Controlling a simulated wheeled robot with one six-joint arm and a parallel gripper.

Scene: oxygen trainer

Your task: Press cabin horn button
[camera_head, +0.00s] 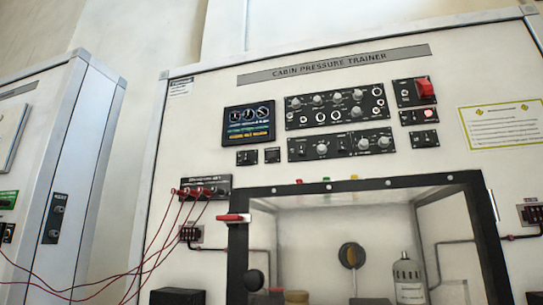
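The white cabin pressure trainer panel (215,110) fills most of the view, seen tilted. No button can be read as the cabin horn; the labels are too small. Two black knob panels, an upper (337,106) and a lower (341,145), sit between. My gripper is not in view.
Below is a black-framed chamber window (340,187) with a red handle (233,218) at its upper left. Red cables (160,235) hang from a jack panel (205,187). A second cabinet (85,150) stands left. A notice (502,123) is at the right.

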